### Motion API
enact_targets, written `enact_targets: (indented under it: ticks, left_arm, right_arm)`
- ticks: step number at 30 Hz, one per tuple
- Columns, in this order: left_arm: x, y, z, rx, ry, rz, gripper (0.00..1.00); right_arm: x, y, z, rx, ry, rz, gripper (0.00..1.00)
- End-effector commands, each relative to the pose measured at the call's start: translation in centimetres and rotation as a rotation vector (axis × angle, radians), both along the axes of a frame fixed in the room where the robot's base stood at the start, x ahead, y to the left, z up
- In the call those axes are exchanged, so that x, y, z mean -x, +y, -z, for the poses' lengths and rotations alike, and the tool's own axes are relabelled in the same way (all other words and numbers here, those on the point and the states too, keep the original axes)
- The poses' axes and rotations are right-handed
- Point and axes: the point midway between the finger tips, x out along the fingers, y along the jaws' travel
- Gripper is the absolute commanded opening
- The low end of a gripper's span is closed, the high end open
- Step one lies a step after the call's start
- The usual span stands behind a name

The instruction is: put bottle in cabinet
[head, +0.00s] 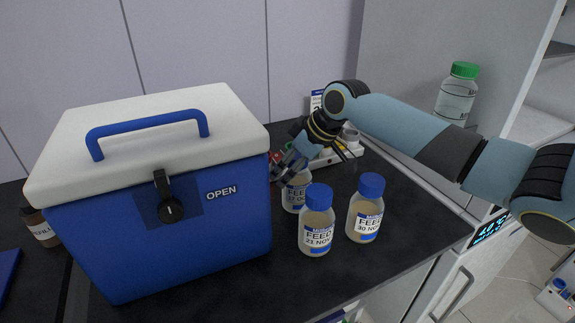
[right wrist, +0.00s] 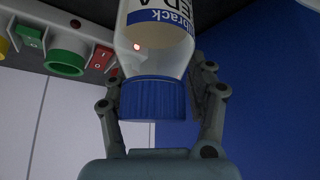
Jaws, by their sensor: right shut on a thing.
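Three clear feed bottles with beige contents are on the black bench. One bottle (head: 296,194) is behind the other two, its cap hidden by my right gripper (head: 287,167). The right wrist view shows that bottle (right wrist: 160,52) with its blue cap between the fingers of my right gripper (right wrist: 155,88), which is shut on it. I cannot tell whether its base touches the bench. The 21 Nov bottle (head: 317,222) and the 30 Nov bottle (head: 366,210) stand upright with blue caps. A white cabinet (head: 468,262) with a handle and a lit display is at the right. My left gripper is not in view.
A large blue cool box (head: 170,235) with a white lid stands close left of the held bottle. A white rack with coloured sockets (head: 338,155) lies behind. A green-capped bottle (head: 456,98) stands at the back right. The bench front right is clear.

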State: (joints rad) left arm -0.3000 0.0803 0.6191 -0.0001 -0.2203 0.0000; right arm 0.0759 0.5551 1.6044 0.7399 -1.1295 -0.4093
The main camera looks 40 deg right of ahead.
Motion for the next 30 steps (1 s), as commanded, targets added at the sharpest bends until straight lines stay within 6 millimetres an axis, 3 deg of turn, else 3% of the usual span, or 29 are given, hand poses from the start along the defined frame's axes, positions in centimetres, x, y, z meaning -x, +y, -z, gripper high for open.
enact_targets:
  ticks: [8, 9, 14, 24, 30]
  left_arm:
    - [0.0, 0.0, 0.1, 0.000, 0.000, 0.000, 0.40]
    - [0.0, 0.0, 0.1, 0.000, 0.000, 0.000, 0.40]
    - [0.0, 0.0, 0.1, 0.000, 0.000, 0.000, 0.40]
    - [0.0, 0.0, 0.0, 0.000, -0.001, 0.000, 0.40]
    - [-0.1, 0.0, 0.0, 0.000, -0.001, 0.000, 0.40]
  right_arm:
    - [-0.1, 0.0, 0.1, 0.001, -0.002, 0.000, 0.01]
    - [0.0, 0.0, 0.2, 0.001, -0.001, 0.000, 0.60]
    - [0.0, 0.0, 0.1, 0.000, -0.001, 0.000, 0.80]
    - [0.1, -0.1, -0.3, 0.003, -0.001, -0.001, 0.80]
    - [1.9, -0.9, -3.1, 0.009, -0.002, -0.003, 0.80]
